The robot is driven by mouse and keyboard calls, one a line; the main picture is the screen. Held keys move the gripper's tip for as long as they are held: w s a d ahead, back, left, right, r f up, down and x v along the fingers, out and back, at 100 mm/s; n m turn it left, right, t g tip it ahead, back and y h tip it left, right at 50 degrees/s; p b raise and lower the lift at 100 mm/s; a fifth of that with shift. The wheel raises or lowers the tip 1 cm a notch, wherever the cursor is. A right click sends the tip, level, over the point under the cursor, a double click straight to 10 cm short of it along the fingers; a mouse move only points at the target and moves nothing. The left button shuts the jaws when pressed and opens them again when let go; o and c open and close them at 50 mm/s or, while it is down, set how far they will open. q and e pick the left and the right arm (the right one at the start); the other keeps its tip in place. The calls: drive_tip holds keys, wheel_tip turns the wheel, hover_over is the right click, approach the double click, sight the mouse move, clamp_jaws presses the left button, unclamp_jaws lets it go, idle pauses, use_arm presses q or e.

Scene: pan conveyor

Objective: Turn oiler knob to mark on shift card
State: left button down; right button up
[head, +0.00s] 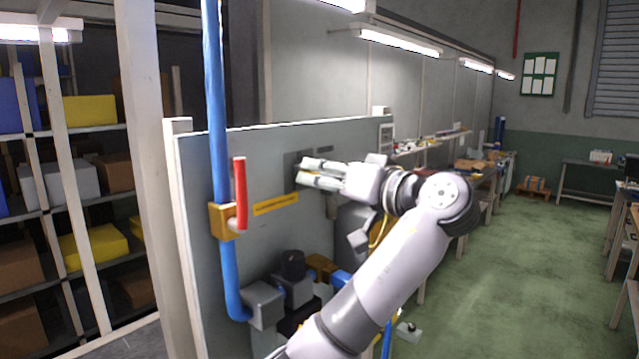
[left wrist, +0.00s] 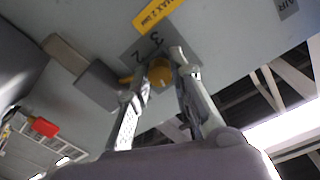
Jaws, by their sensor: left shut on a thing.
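My left gripper (head: 303,172) reaches to the grey upright panel (head: 262,160), its fingertips at a dark plate there. In the left wrist view its two fingers are closed around the sides of a small yellow-brass oiler knob (left wrist: 159,73). A grey dial plate (left wrist: 146,47) with the numerals 3 and 2 lies behind the knob. The knob is hidden by the fingers in the head view, and I cannot tell its pointer position. A small white framed card (head: 386,134) is at the panel's right edge, perhaps the shift card; its writing is too small to read. My right gripper is not in view.
A blue pipe (head: 216,100) with a red lever (head: 240,193) runs down the panel's left side. A yellow label (head: 276,204) is below the plate. Grey and black fittings (head: 265,303) sit low. Workbenches stand behind; the green floor (head: 520,270) at right is open.

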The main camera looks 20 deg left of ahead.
use_arm(q)
drive_tip(key=m+b, duration=0.1)
drive_tip(key=m, duration=0.8)
drive_tip(key=shift+r+g, duration=0.1)
drive_tip(key=shift+g, duration=0.2)
drive_tip(key=m, duration=0.8)
drive_tip(key=shift+m+g+p, duration=0.3)
drive_tip(key=shift+g+p, duration=0.1)
drive_tip(key=m+p, duration=0.2)
drive_tip(key=m, duration=0.3)
drive_tip(key=shift+w, duration=0.1)
drive_tip(key=shift+m, duration=0.4)
drive_tip(key=c, duration=1.4)
unclamp_jaws()
drive_tip(key=shift+d, duration=0.1)
